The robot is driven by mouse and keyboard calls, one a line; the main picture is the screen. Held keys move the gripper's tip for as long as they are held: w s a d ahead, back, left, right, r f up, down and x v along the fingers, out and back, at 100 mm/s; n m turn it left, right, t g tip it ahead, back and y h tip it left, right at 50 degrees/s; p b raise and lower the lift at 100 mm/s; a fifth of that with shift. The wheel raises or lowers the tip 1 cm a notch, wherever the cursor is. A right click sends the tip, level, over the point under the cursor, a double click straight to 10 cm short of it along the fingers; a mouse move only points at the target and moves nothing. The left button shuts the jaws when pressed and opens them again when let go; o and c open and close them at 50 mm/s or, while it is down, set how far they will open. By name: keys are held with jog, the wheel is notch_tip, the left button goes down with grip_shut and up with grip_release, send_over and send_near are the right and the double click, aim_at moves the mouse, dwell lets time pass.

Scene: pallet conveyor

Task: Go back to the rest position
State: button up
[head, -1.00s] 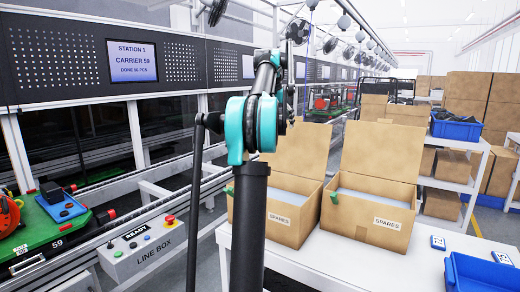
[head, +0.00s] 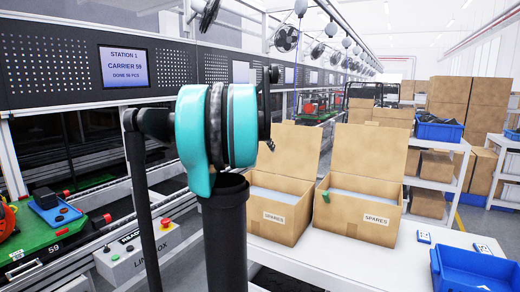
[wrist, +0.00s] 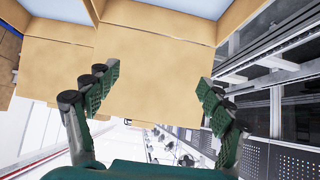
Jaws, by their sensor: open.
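My gripper (wrist: 160,98) shows in the wrist view with its two green fingers wide apart and nothing between them. The wrist view is upside down, with a cardboard flap (wrist: 150,60) beyond the fingers.
Two open cartons marked SPARES, left (head: 276,217) and right (head: 360,218), stand on a white table (head: 400,262). A blue bin (head: 470,272) is at the table's right. A green carrier (head: 40,238) sits on the conveyor at left, by a grey button box (head: 135,258).

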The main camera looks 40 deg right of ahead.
jog(key=shift+a+f, duration=0.2)
dwell(0.5)
jog(key=s+a+f+n+t+y, duration=0.1)
jog(key=s+a+f+n+y, duration=0.15)
jog(key=a+f, duration=0.9)
jog(key=s+a+f+n+y, duration=0.2)
jog(key=a+f+n, duration=0.2)
jog(key=a+f, duration=0.7)
jog(key=s+a+f+n+y, duration=0.1)
jog(key=s+a+f+n, duration=0.1)
jog(key=s+a+f, duration=0.2)
jog(key=s+a+f+n+y, duration=0.2)
jog(key=s+a+f, duration=0.2)
jog(key=s+a, duration=0.3)
jog(key=s+a+f+n+y, duration=0.1)
jog(key=s+a+f+n, duration=0.2)
jog(key=s+a, duration=0.3)
jog(key=a+f, duration=0.1)
jog(key=a, duration=0.4)
jog(key=shift+s+f, duration=0.25)
jog(key=shift+f, duration=0.05)
